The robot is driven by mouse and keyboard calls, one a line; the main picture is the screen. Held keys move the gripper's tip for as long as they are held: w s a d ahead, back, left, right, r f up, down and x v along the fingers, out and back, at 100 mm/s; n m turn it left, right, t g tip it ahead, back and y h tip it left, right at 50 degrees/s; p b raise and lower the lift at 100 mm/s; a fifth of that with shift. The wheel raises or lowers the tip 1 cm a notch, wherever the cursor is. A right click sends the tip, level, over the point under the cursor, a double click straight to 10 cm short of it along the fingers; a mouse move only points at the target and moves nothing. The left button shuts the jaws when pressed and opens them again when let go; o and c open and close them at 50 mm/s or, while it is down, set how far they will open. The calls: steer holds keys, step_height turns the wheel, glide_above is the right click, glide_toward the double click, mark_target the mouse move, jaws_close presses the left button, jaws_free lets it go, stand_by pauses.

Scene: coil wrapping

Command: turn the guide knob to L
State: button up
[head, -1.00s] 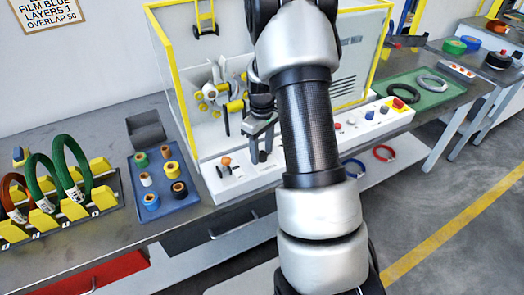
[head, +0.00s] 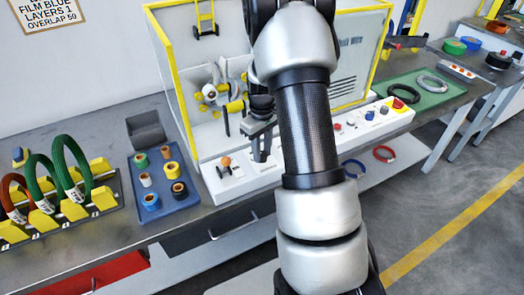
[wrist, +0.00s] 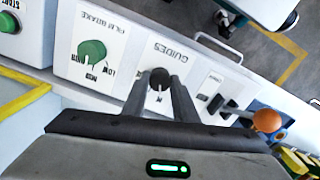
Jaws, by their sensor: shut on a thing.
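The guide knob (wrist: 160,78) is a small dark knob on the white panel under the label GUIDES in the wrist view. My gripper (wrist: 161,80) has its two grey fingers on either side of the knob, shut on it. One letter, which looks like M, shows beside the knob; the fingers cover the other marks, and I cannot tell where the knob points. In the head view my gripper (head: 261,152) reaches down to the panel front (head: 243,182), and the knob is hidden behind the fingers.
A green film brake knob (wrist: 92,50) sits beside the guides section. On the other side are a black switch (wrist: 216,104) and an orange-tipped lever (wrist: 267,121). A blue tray (head: 180,203) of rolls stands left of the machine.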

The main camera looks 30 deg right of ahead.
mark_target(262, 154)
steer(key=m, duration=0.4)
steer(key=shift+m, duration=1.6)
steer(key=o, duration=1.1)
steer(key=shift+c, duration=0.2)
step_height(262, 154, up, 18)
steer(key=p, duration=0.1)
steer(key=shift+f+p, duration=0.25)
steer(key=shift+p, duration=0.15)
